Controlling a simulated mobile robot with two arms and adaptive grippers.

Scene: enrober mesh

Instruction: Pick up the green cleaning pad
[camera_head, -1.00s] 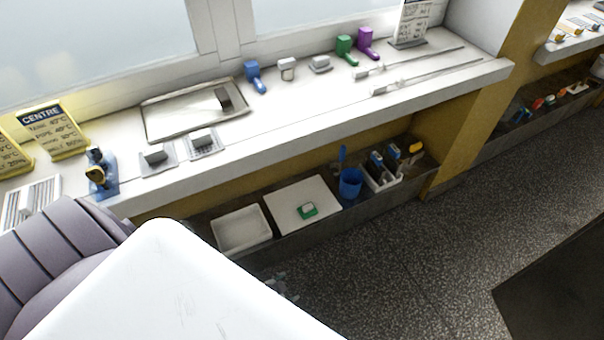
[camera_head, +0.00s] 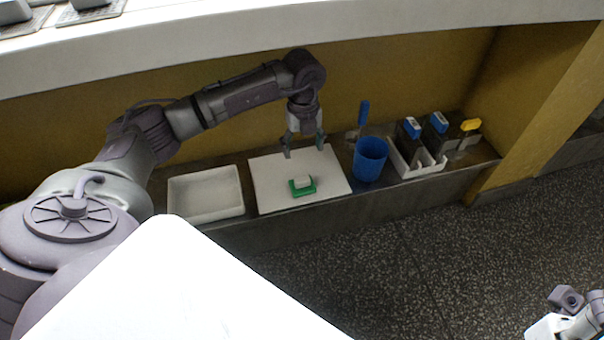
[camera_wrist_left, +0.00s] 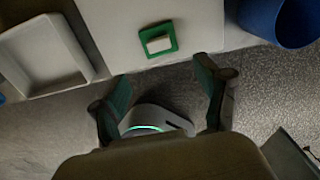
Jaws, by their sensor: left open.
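The green cleaning pad (camera_head: 302,187) lies flat on a white board (camera_head: 268,171) on the low shelf, with a pale block on its top. It also shows in the left wrist view (camera_wrist_left: 171,49), beyond my fingertips. My left gripper (camera_head: 304,152) points down, open and empty, over the back part of the board, behind the pad and apart from it. Its two spread fingers (camera_wrist_left: 163,85) frame the lower middle of the left wrist view. A piece of my right arm shows at the bottom right of the head view, but its fingers do not show.
A white tray (camera_head: 206,212) stands left of the board. A blue cup (camera_head: 369,160) stands close to the board's right edge, with a white rack (camera_head: 425,169) of blue- and yellow-topped tools beyond it. The white counter (camera_head: 400,22) overhangs the shelf. Speckled floor lies open in front.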

